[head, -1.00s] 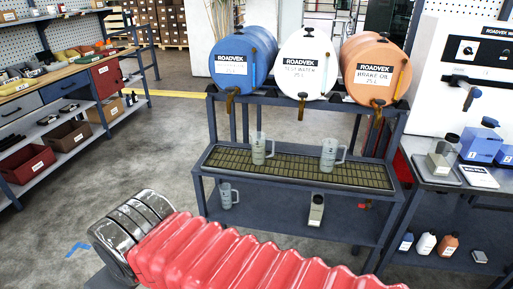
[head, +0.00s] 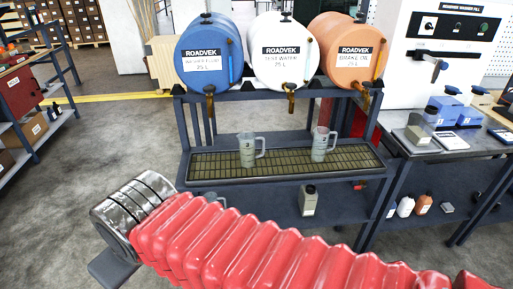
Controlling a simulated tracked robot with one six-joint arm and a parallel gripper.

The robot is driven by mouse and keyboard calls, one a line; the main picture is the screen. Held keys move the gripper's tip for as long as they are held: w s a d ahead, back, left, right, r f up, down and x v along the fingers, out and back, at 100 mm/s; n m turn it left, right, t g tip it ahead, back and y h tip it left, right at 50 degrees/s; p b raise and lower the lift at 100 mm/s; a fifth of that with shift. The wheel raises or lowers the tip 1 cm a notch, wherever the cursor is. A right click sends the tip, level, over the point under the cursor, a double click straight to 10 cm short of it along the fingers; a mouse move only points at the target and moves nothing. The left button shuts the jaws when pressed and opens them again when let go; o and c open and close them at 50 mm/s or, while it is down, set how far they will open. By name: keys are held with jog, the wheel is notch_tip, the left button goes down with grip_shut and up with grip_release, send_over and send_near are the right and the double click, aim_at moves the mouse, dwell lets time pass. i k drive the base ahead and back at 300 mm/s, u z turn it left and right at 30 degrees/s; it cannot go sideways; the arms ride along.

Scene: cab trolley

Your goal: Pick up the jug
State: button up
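Two clear grey measuring jugs with handles on the right stand upright on the drip grate of the trolley. The left jug (head: 247,151) is below the gap between the blue and white drums, and the right jug (head: 320,146) is below the gap between the white and orange drums. Part of a third jug (head: 211,198) shows on the lower shelf, mostly hidden behind my red arm. My gripper (head: 113,267) shows only as a dark part at the lower left, apart from the jugs. Its fingers cannot be made out.
Blue (head: 207,58), white (head: 285,55) and orange (head: 352,50) drums with taps hang over the grate (head: 290,167). A grey bottle (head: 308,200) stands on the lower shelf. A bench (head: 455,145) with a washer filler is close right. Open floor lies left.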

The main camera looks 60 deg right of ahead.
aim_at(252, 150)
jog(key=z, duration=0.65)
jog(key=i, duration=1.05)
jog(key=z, duration=0.6)
